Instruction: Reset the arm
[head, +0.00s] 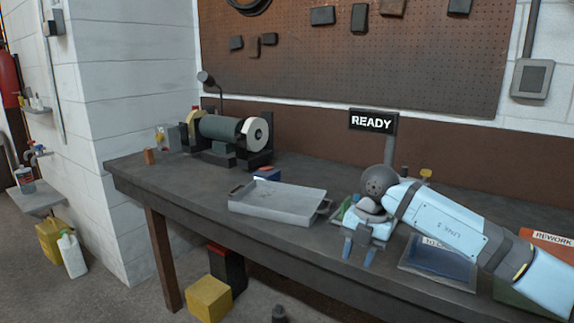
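My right arm (452,226) is pale blue and comes in from the right, low over the bench. Its gripper (359,252) points down near the bench's front edge, right of the grey metal tray. The two fingers stand apart with nothing visible between them, so it is open. The gripper is beside the tray, not inside it. My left arm and gripper are not in view.
The dark bench (190,188) holds a bench grinder (222,130), a grey tray (278,202) and a blue bin (440,256) partly behind my arm. A READY sign (373,121) stands behind. An orange REWORK bin (548,243) is at right. The bench's left end has bare room.

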